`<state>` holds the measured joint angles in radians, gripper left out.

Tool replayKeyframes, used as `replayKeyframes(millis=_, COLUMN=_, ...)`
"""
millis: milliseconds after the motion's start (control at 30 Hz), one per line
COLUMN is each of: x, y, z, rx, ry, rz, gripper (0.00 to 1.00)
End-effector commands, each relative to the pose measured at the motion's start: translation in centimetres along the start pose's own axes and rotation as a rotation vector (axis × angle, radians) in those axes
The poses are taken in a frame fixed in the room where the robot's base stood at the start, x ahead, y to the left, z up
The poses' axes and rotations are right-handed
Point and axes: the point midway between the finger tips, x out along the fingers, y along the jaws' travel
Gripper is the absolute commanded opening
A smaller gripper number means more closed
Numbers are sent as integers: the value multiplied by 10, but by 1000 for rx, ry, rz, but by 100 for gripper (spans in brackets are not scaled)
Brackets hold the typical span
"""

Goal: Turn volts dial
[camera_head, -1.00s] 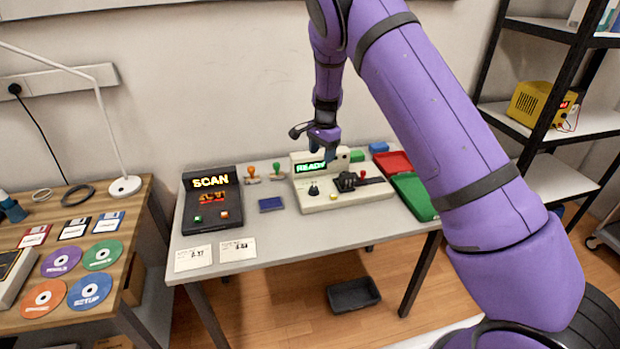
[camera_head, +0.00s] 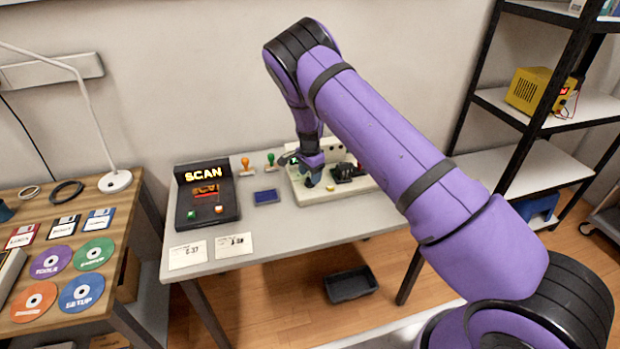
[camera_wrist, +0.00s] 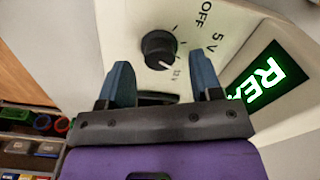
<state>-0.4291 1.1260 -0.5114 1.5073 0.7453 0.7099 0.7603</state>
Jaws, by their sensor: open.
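The cream console (camera_head: 330,192) stands on the grey table, partly hidden by my arm. In the wrist view its panel (camera_wrist: 115,25) carries a black round dial (camera_wrist: 158,48) marked OFF, 5 V and what looks like 12 V. A small white pointer mark shows on the dial's lower edge, toward the lowest label. A green lit screen (camera_wrist: 265,85) is beside it. My gripper (camera_wrist: 160,60) is open and empty, its blue fingertips on either side of the dial in the picture; I cannot tell whether they touch it. In the head view my gripper (camera_head: 312,178) is low over the console's left part and hides the dial.
A black SCAN box (camera_head: 206,195) stands left of the console, with a blue pad (camera_head: 266,196) and stamps (camera_head: 246,165) between. Paper cards (camera_head: 233,245) lie in front. A yellow power unit (camera_head: 540,92) is on the right shelf. A black bin (camera_head: 350,284) sits on the floor.

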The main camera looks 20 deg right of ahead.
Motion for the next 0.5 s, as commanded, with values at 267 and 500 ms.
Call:
replayKeyframes(millis=267, x=19, y=0, z=0, rx=-1, ry=0, rz=1, gripper=59)
replayKeyframes(millis=500, x=20, y=0, z=0, rx=-1, ry=0, rz=0, gripper=59)
